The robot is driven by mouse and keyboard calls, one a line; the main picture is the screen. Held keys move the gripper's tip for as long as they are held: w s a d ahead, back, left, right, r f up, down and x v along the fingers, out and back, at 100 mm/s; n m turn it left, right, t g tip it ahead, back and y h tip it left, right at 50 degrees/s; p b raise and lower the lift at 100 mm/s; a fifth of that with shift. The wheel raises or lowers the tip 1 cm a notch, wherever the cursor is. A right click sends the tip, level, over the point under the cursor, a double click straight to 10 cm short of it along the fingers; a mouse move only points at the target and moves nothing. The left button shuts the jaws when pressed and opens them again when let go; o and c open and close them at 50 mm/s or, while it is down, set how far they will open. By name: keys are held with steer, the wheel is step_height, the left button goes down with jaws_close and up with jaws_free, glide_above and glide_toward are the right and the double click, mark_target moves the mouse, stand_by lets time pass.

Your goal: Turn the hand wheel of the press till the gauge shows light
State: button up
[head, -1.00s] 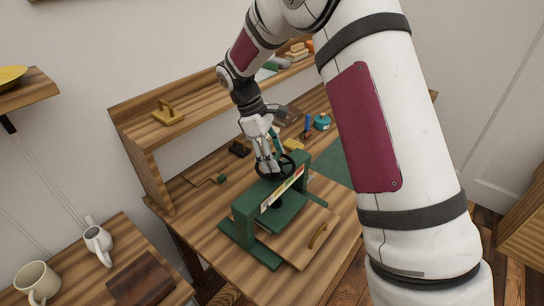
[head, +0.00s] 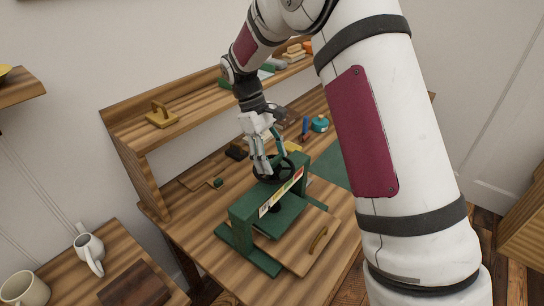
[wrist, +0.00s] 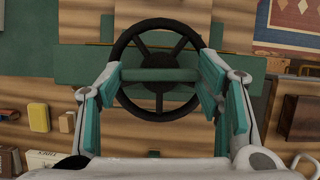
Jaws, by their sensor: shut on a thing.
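The green press (head: 243,213) stands on the wooden table, with a black spoked hand wheel (head: 263,179) on top. My gripper (head: 268,164) points down at the wheel from above. The gauge (head: 281,192) is a strip on the press's crossbar with pale, yellow and red parts. Its pointer is too small to read. The far side of the wheel is partly hidden by my fingers.
A shelf (head: 205,103) with a wooden-handled block runs behind. Small items, including a teal pot (head: 320,124), lie further back. Mugs (head: 90,250) stand on a side table at left.

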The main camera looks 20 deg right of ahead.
steer(key=o, duration=1.2)
steer(key=shift+c, duration=0.2)
steer(key=v, duration=1.2)
